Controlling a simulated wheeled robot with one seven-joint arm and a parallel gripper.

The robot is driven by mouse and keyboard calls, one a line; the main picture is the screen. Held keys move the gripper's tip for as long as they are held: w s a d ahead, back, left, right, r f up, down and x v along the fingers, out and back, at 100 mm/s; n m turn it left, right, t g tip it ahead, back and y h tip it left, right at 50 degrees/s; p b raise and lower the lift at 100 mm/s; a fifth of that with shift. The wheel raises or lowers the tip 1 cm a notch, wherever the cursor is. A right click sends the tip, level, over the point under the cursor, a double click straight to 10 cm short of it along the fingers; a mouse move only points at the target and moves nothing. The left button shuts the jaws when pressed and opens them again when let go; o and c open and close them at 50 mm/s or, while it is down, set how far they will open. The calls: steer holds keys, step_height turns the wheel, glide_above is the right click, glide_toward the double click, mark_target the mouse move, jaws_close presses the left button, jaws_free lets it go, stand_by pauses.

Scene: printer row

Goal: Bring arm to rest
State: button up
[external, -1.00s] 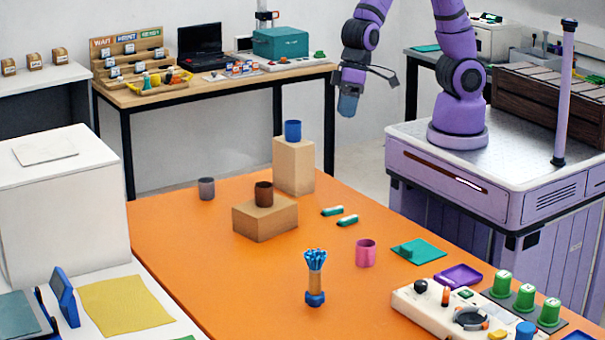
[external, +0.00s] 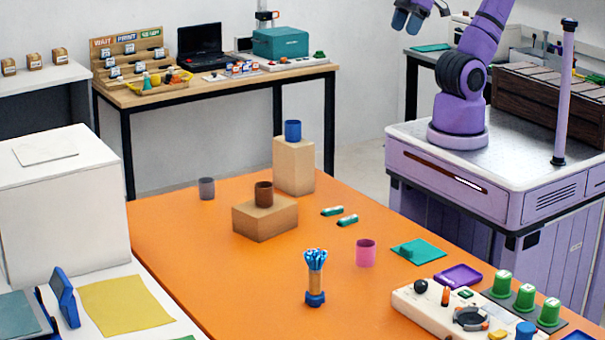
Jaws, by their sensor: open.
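My gripper (external: 408,20) is at the top edge of the external view, above and behind the orange table, near the wall. Its blue fingertips point down and stand apart, with nothing between them. My purple arm rises from my base at the right, and its upper part is cut off by the top of the picture. The gripper is well clear of the table and of everything on it.
The orange table (external: 200,255) holds a blue cup (external: 293,131) on a tall block, a brown cup (external: 264,194) on a low block, a grey cup (external: 206,188), a pink cup (external: 365,253) and a control panel (external: 440,312). A workbench (external: 215,90) stands behind.

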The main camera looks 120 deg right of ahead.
steer(key=shift+s+d+r+n, duration=0.1)
steer(key=shift+s+n, duration=0.05)
steer(key=shift+s, duration=0.5)
steer(key=shift+s+d+n, duration=0.1)
steer(key=shift+s+n, duration=0.05)
steer(key=shift+s, duration=0.45)
